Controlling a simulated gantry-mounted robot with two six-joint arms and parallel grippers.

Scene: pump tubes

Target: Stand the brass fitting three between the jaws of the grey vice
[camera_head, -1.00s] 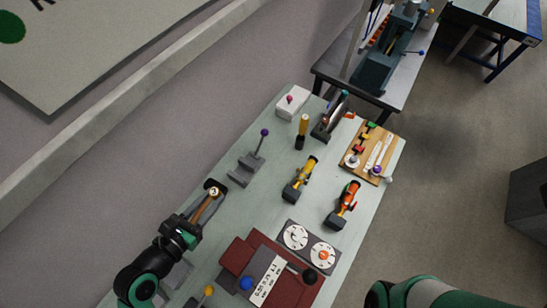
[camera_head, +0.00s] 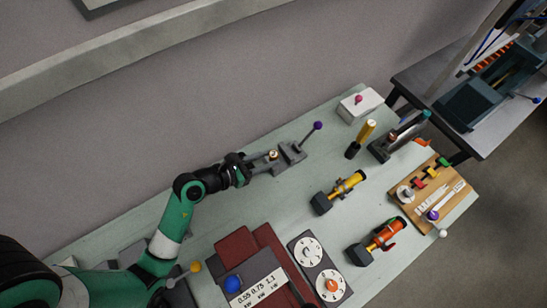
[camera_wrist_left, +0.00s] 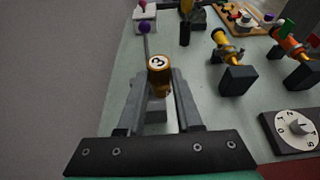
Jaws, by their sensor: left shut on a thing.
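My left gripper (camera_head: 268,160) reaches across the bench from the left and is shut on brass fitting three (camera_wrist_left: 160,74). In the left wrist view the fitting stands upright between my fingertips, its white top marked 3. In the head view only a small bit of its top (camera_head: 273,154) shows. The grey vice (camera_head: 291,153), with a purple-knobbed lever, is right at my fingertips. I cannot tell whether the fitting is between the jaws. My right gripper is out of view.
A white box with a pink knob (camera_head: 359,106) and a yellow-handled tool (camera_head: 360,139) stand beyond the vice. Yellow (camera_head: 338,192) and orange (camera_head: 376,242) clamps, a dial panel (camera_head: 318,270) and a dark red block (camera_head: 240,247) are nearer. The wall runs along the back.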

